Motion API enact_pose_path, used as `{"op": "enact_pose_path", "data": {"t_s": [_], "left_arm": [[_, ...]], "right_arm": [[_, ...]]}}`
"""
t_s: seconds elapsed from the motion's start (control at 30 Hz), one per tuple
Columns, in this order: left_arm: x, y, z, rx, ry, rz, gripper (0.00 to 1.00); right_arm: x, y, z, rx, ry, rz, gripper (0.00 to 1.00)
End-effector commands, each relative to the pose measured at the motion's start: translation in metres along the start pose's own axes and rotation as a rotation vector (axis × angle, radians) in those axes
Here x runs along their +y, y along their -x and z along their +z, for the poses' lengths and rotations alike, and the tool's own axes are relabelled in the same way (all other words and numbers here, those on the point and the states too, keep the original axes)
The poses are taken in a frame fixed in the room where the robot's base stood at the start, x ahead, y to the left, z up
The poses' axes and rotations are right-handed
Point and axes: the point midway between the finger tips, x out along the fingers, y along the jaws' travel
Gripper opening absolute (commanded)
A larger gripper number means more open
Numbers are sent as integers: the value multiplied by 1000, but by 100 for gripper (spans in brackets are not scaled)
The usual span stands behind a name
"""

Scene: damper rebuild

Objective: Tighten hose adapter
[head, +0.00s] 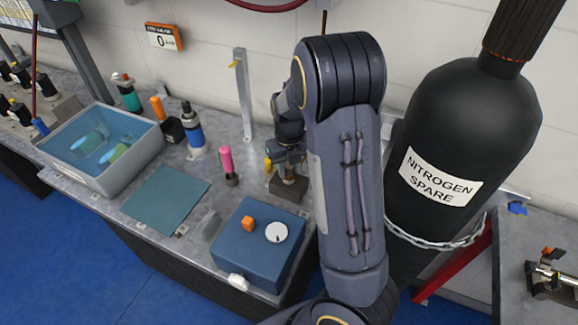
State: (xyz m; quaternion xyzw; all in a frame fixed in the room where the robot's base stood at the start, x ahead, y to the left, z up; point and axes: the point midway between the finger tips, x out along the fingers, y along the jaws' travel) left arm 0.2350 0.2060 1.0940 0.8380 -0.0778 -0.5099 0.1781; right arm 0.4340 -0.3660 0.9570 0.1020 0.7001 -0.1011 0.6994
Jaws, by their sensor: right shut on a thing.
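My right gripper (287,160) is at the back of the bench, left of my right arm, pointing down. It is shut on a small brownish metal fitting (289,173), which looks like the hose adapter. The fitting stands upright at a dark block (288,189) on the bench. The jaws and the top of the fitting are small and partly hidden, so I cannot tell how it seats. A small yellow piece (268,164) shows just left of the gripper. My left gripper is not in view.
A blue box (262,262) with an orange knob and white dial stands at the front. A pink-topped tool (226,160), a teal mat (165,199) and a tray of blue liquid (82,180) are left. A chained black nitrogen cylinder (455,140) stands right of my arm.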

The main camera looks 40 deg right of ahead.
Motion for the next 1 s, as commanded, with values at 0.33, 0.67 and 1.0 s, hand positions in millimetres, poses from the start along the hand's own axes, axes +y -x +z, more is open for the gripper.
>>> {"op": "enact_pose_path", "data": {"t_s": [0.33, 0.67, 1.0], "left_arm": [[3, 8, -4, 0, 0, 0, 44], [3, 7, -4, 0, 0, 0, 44], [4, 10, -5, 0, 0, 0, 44]], "right_arm": [[0, 2, 2, -7, -39, 1, 52], [0, 2, 1, -2, -38, 1, 55], [1, 54, 2, -6, -37, 2, 55]]}}
